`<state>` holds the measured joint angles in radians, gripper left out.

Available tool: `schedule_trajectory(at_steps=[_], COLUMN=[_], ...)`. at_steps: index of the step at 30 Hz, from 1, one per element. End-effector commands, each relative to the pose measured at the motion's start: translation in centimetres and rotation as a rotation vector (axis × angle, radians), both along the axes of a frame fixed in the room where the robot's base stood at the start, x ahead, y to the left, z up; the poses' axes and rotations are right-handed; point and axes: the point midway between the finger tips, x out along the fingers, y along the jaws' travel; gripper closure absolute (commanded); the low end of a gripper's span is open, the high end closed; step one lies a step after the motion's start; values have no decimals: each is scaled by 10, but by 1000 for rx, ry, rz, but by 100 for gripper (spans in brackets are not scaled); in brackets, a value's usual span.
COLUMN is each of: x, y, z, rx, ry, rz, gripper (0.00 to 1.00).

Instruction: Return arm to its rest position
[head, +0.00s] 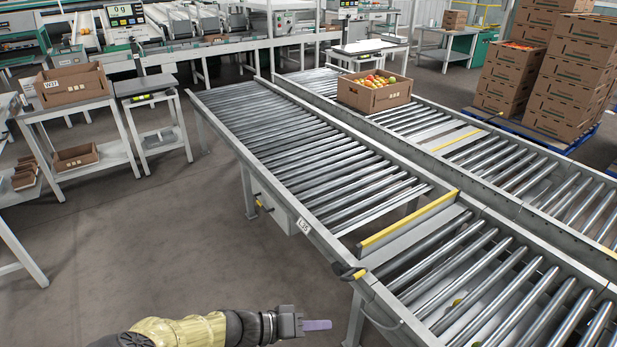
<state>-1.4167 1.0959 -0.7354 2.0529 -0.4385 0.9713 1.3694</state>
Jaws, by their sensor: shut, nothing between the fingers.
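My gripper (316,325) is at the bottom middle of the head view, at the end of my yellow-sleeved arm, which comes in from the lower left. Its fingers point right and look closed together, with nothing held. It is over the grey floor, just left of the near conveyor's leg in the picture. Most of my arm is out of view below the frame.
The roller conveyor (300,222) fills the middle and right. Stacked cartons (568,75) stand at right. Tables with boxes (72,106) stand at left. The floor (170,250) at left centre is clear.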

Motion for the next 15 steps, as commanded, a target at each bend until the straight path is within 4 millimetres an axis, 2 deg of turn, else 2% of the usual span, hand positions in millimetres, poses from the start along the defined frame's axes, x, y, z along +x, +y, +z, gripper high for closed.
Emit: schedule_trajectory(at_steps=[8,15], x=[-9,-22], y=[-32,-59], z=[-9,-9], rx=[184,482], ry=[206,409], rz=[-106,-164], gripper=[100,100])
